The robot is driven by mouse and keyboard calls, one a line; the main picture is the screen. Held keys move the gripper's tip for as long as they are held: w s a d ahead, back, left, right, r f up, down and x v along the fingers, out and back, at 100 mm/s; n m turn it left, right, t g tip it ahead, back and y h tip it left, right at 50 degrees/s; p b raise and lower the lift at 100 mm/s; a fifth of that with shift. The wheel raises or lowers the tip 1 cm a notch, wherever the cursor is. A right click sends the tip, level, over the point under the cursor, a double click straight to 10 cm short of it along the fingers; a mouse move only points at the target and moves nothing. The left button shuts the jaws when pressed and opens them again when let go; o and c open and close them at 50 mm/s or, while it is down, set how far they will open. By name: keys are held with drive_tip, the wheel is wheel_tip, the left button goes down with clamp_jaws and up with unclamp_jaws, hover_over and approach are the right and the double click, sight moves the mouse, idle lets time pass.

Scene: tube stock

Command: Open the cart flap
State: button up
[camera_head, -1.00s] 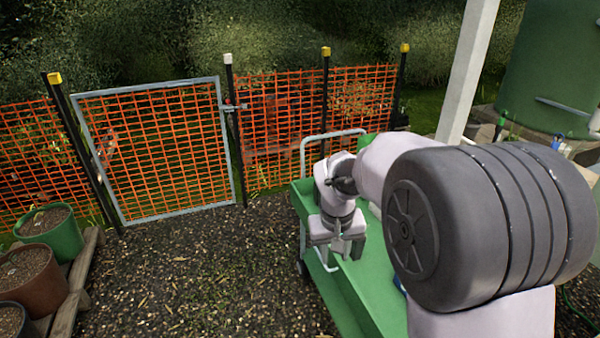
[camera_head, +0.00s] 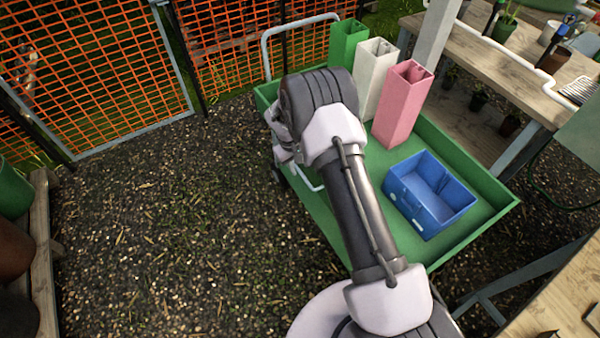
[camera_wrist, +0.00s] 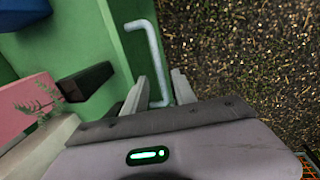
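The green cart (camera_head: 484,168) stands at the middle right of the head view. Its left side wall, the flap (camera_head: 325,218), stands upright and carries a light grey bar handle (camera_head: 308,181). In the wrist view the handle (camera_wrist: 152,48) runs down from the green flap (camera_wrist: 118,45) to between my fingertips. My gripper (camera_wrist: 162,82) is open, with one finger on each side of the handle's near end; I cannot tell whether either finger touches it. In the head view my arm hides most of the gripper and part of the flap.
A blue bin (camera_head: 432,194) and pink (camera_head: 402,105), white (camera_head: 374,78) and green (camera_head: 348,43) square tubes stand in the cart. A wooden bench (camera_head: 495,65) is behind right. An orange mesh gate (camera_head: 100,75) is back left. Gravel (camera_head: 180,225) left of the cart is clear.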

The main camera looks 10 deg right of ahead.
drive_tip(key=shift+w+d+f+b, duration=0.1)
drive_tip(key=shift+d+f+b, duration=0.05)
drive_tip(key=shift+f, duration=0.55)
drive_tip(key=shift+w+d+f+b, duration=0.1)
drive_tip(key=shift+d+f+b, duration=0.05)
drive_tip(key=shift+f, duration=0.55)
clamp_jaws()
idle(0.4)
